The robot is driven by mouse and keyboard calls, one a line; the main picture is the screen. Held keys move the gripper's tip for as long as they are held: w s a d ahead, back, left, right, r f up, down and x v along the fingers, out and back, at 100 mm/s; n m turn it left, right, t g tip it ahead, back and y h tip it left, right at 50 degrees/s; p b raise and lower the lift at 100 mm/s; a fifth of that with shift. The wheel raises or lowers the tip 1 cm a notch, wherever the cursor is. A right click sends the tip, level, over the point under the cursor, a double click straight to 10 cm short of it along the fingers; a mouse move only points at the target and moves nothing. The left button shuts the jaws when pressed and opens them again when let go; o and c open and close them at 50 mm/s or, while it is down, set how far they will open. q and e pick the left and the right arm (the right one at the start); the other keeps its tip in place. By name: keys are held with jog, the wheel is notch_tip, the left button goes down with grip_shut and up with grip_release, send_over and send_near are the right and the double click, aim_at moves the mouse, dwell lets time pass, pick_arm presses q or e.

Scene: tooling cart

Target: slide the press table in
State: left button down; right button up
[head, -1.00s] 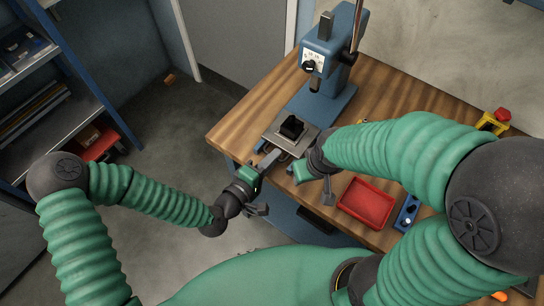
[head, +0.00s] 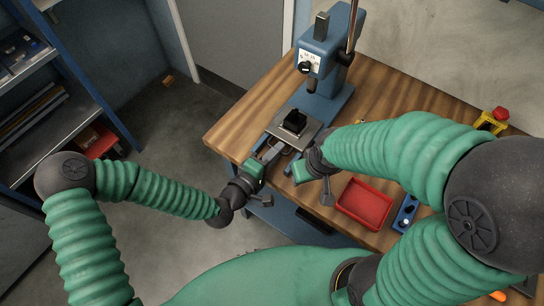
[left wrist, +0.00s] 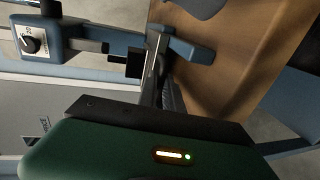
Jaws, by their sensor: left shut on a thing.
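The press table is a grey plate (head: 309,133) with a black block (head: 294,122) on it. It sits in front of the blue arbor press (head: 322,60) at the near left of the wooden bench. My left gripper (head: 272,153) is shut at the plate's near edge, on what looks like its handle; the fingers hide most of it. In the left wrist view the plate shows nearly edge-on (left wrist: 153,70), close beyond my fingers. My right gripper (head: 312,172) hangs over the bench's front edge, right of the plate; its finger opening is unclear.
A red tray (head: 364,204) and a blue block with holes (head: 406,213) lie right of my right gripper. A yellow box with a red button (head: 492,121) stands at the back right. A blue shelf rack (head: 60,75) is on the left. The bench left of the press is clear.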

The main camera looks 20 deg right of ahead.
pick_arm(q)
jog(key=shift+w+d, duration=0.15)
jog(key=shift+w, duration=0.4)
jog(key=c, duration=1.8)
grip_release()
jog(key=shift+o, duration=1.4)
pick_arm(e)
jog(key=shift+w+a, duration=0.15)
pick_arm(q)
jog(key=shift+s+a, duration=0.1)
jog(key=shift+a, duration=0.1)
pick_arm(e)
jog(key=shift+a, duration=0.15)
